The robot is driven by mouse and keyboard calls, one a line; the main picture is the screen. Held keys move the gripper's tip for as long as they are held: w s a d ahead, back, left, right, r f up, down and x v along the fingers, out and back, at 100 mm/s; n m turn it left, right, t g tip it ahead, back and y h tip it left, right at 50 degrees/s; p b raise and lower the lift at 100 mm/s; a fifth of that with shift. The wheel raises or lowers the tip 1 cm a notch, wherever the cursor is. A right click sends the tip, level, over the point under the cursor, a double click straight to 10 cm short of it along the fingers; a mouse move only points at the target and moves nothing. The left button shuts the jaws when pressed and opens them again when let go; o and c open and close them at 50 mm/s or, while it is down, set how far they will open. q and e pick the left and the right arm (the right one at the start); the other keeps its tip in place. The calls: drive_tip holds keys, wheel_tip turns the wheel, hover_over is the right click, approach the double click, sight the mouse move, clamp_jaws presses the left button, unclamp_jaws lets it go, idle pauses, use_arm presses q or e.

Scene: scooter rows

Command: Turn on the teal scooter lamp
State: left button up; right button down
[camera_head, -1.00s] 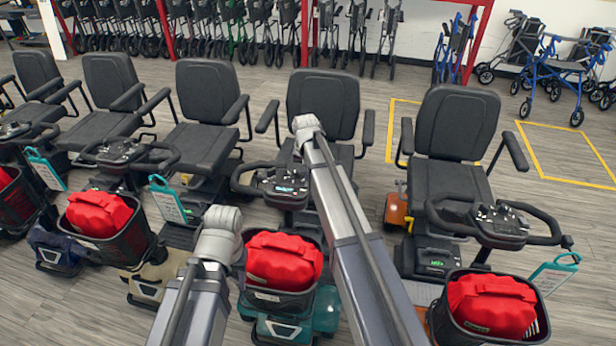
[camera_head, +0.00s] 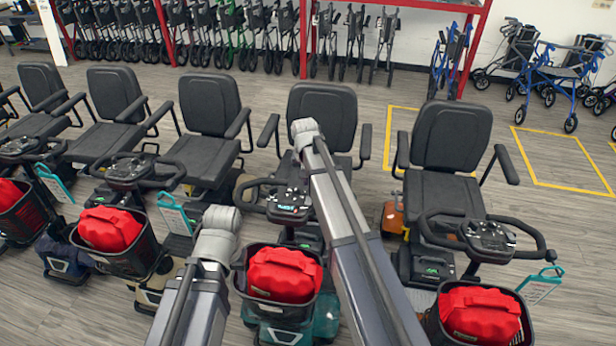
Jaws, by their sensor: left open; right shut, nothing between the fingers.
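The teal scooter stands in the middle of the row, its teal front body (camera_head: 326,318) low in the picture. Its black basket (camera_head: 241,279) holds a red bag (camera_head: 284,275). Its handlebar console (camera_head: 288,208) has a small lit display, and its black seat (camera_head: 322,113) is behind. I cannot make out its lamp or any lamp switch. My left arm (camera_head: 196,300) rises left of the basket. My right arm (camera_head: 355,245) crosses over the scooter's right side and hides part of its handlebar. Both arms show only up to their pale grey joints; neither gripper's fingers can be seen.
An orange scooter (camera_head: 392,217) stands to the right, with a red bag (camera_head: 480,315) in its basket. Several other scooters stand to the left. Folded walkers and a red rack (camera_head: 471,60) line the back. Grey floor is open at the right (camera_head: 575,235).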

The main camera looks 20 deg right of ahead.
use_arm(q)
wheel_tip(320, 180, up, 4)
drive_tip(key=p, duration=0.2)
drive_tip(key=shift+p, duration=0.4)
use_arm(e)
drive_tip(key=r, duration=0.1)
drive_tip(key=s+r, duration=0.1)
drive_tip(key=a+r, duration=0.1)
drive_tip(key=r, duration=0.1)
drive_tip(key=shift+s, duration=0.25)
use_arm(q)
wheel_tip(320, 180, down, 8)
drive_tip(key=b, duration=0.7)
drive_tip(key=shift+b, duration=0.4)
use_arm(e)
drive_tip(key=s+a+f+n, duration=0.2)
drive_tip(key=s+a, duration=0.3)
drive_tip(key=s, duration=0.4)
drive_tip(key=s+a+f+n+g, duration=0.1)
drive_tip(key=s+a+f+n, duration=0.2)
drive_tip(key=s, duration=0.6)
drive_tip(key=s+a+f+n+g, duration=0.1)
drive_tip(key=s+a+f+n, duration=0.2)
drive_tip(key=s+a, duration=0.3)
drive_tip(key=s+n, duration=0.1)
drive_tip(key=s, duration=0.2)
drive_tip(key=shift+s+a, duration=0.2)
drive_tip(key=shift+a, duration=0.15)
use_arm(q)
drive_tip(key=shift+r, duration=0.1)
